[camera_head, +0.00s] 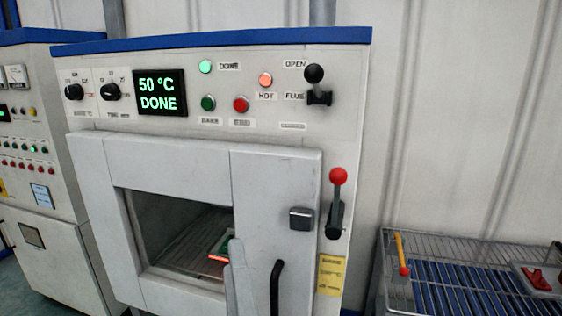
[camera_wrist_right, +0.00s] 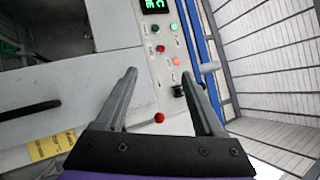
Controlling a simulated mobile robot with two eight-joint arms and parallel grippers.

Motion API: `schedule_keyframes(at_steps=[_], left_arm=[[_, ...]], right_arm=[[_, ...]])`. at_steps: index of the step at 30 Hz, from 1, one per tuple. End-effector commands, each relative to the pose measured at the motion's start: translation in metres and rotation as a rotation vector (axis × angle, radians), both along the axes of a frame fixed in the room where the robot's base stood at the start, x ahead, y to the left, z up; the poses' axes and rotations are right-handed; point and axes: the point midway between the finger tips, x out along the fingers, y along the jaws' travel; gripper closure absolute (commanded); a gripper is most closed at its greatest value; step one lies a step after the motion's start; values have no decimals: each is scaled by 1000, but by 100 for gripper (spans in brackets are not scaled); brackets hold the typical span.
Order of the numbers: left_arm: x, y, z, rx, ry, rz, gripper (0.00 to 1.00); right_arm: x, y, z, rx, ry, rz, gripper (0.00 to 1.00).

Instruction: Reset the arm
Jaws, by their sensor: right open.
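My right gripper (camera_wrist_right: 162,78) is open and empty in the right wrist view, its two grey fingers spread in front of the oven's control panel. The lever with the red ball (camera_head: 337,177) is on the oven front, right of the door; its ball also shows between the fingers in the right wrist view (camera_wrist_right: 160,118). The black-knobbed OPEN/FLUSH lever (camera_head: 315,75) is at the panel's upper right. A grey upright shape (camera_head: 236,278) stands before the door window; I cannot tell what it is. My left gripper is not seen.
The oven door (camera_head: 275,185) looks closed, with a black handle (camera_head: 276,285). A green and orange-red item (camera_head: 222,245) shows at its window. The display (camera_head: 160,92) reads 50 °C DONE. A wire rack with blue rollers (camera_head: 455,290) stands right; another control cabinet (camera_head: 35,215) stands left.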

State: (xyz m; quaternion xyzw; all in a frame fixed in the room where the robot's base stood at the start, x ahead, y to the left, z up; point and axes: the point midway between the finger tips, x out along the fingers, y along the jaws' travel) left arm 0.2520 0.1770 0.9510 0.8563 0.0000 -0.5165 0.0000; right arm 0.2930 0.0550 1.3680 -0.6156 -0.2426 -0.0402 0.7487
Motion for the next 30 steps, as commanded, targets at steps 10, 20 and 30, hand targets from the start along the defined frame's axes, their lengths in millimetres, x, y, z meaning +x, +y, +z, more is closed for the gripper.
schedule_keyframes(at_steps=[10, 20, 30], left_arm=[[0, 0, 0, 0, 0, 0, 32], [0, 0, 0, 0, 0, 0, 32], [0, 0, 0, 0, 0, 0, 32]], right_arm=[[51, -30, -192, -1042, 139, 89, 30], [6, -174, -372, -1705, 615, 294, 30], [-42, -233, -418, -1851, 853, 433, 30]])
